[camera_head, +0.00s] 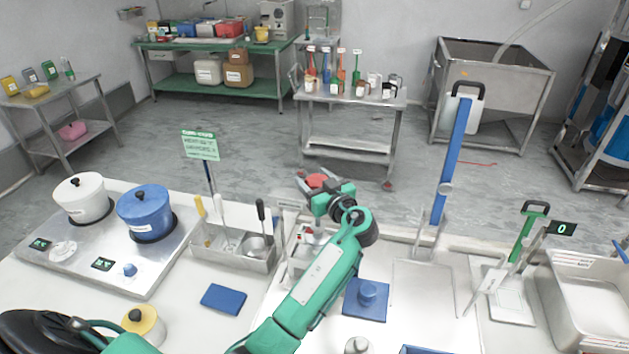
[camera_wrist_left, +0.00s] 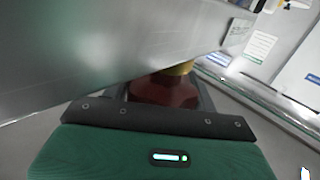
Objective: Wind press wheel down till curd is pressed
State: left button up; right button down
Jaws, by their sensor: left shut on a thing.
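My left gripper (camera_head: 318,185) is at the top of a metal frame (camera_head: 300,262) that looks like the press, shut on a red part that looks like the press wheel (camera_head: 316,180). In the left wrist view the dark red wheel (camera_wrist_left: 165,93) sits between the jaws, with a yellow piece just beyond it. A large grey metal surface (camera_wrist_left: 90,50) fills the upper left of that view. My forearm and wrist cover much of the press in the head view. I cannot make out the curd. My right gripper is not in view.
A steel bin with utensils (camera_head: 234,247) stands left of the press. White and blue pots (camera_head: 144,210) stand on the hob at left.

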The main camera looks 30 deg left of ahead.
pick_arm(q)
jog(key=m+t+h+b, duration=0.2)
jog(key=shift+f+t+b, duration=0.2)
jog(key=shift+t+b, duration=0.1)
jog(key=shift+t, duration=0.1)
jog(key=shift+w+d+r+m+t+h+b, duration=0.15)
jog(key=shift+m+t+h+b, duration=0.15)
jog(key=shift+m+t+h, duration=0.5)
jog(key=shift+r+m+t+h, duration=0.1)
jog(key=shift+m+t+h, duration=0.6)
jog(key=shift+h, duration=0.2)
jog(key=shift+w+d+m+t+h+p, duration=0.1)
jog(key=shift+m+t+h+p, duration=0.25)
jog(key=shift+m+h, duration=0.25)
jog(key=shift+w+d+m+t+h+p, duration=0.1)
jog(key=shift+m+t+h+p, duration=0.25)
jog(key=shift+h, duration=0.35)
jog(key=shift+m+h, duration=0.25)
jog(key=shift+h, duration=0.05)
